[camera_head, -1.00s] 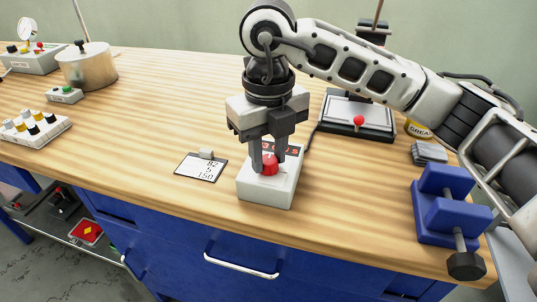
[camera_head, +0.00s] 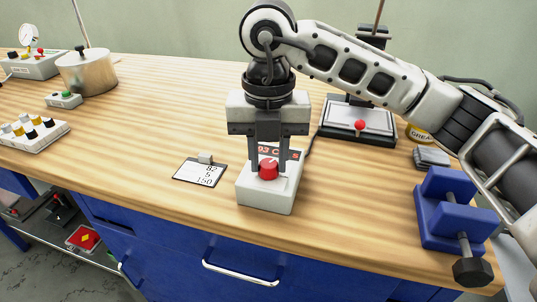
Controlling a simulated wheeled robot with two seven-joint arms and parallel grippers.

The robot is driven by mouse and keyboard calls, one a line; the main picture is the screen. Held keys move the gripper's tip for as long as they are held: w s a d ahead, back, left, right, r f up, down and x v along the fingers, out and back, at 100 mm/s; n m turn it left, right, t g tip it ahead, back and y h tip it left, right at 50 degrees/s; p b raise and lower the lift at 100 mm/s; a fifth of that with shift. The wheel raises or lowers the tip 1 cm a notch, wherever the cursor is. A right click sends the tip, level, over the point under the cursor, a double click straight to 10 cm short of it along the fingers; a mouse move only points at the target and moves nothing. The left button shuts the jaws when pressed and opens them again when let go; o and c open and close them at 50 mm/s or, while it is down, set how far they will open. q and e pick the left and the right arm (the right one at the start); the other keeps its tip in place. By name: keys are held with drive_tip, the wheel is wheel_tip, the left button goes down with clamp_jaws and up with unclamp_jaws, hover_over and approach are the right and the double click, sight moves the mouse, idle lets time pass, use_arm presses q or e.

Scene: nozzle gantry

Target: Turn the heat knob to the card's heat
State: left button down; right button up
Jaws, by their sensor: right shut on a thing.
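The white heat box (camera_head: 265,195) stands near the bench's front edge, with a red knob (camera_head: 268,169) on its top. A dark display on the box reads what looks like 93 C, partly covered by my fingers. My right gripper (camera_head: 268,166) points straight down with its two fingers on either side of the knob, shut on it. The card (camera_head: 199,172) lies on a clipboard left of the box and reads 82, 5, 150 from top to bottom. My left gripper is not in view.
A blue vise (camera_head: 450,210) stands at the right front edge. A hot-plate-like press (camera_head: 358,118) with a red ball knob is behind right. A tray of small bottles (camera_head: 32,134), a button box (camera_head: 64,99) and a metal pot (camera_head: 87,70) are at left. Bench between is clear.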

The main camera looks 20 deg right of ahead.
sight(269, 163)
drive_tip(key=shift+r, duration=0.15)
drive_tip(key=o, duration=1)
use_arm(q)
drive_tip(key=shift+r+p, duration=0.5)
drive_tip(key=shift+p, duration=0.7)
use_arm(e)
wheel_tip(269, 163, up, 16)
drive_tip(key=shift+f, duration=0.1)
